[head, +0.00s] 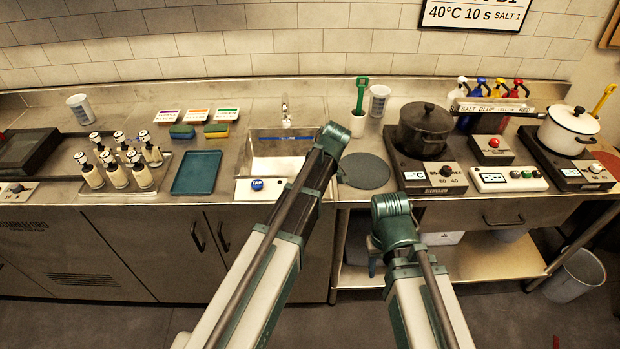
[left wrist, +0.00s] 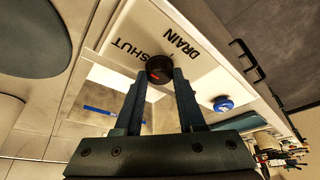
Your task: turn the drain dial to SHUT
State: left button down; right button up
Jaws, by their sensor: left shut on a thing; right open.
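The drain dial (left wrist: 159,68) is a round black knob with a red mark, on a white panel (left wrist: 112,36) lettered DRAIN and SHUT. In the left wrist view my left gripper (left wrist: 160,76) has its two fingers closed on the dial's sides. The dial sits near both words; I cannot tell which word the red mark points to. In the head view my left arm hides the dial and the left gripper. My right gripper (head: 373,262) is low in front of the counter, mostly hidden behind its own arm, empty and away from the dial.
A blue TAP knob (head: 258,187) is beside the dial, left of my arm at the sink (head: 246,160) front. A teal tray (head: 196,173) lies left of the sink. A grey round mat (head: 364,171) and a dark pot (head: 424,130) stand to the right.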

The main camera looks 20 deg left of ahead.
pick_arm(q)
jog(key=c, duration=0.5)
grip_release()
jog(key=p+v, duration=1.2)
jog(key=v, duration=0.1)
jog(key=shift+s+d+r+p, duration=0.1)
jog(key=shift+d+r+p, duration=0.05)
jog(key=shift+r+p, duration=0.25)
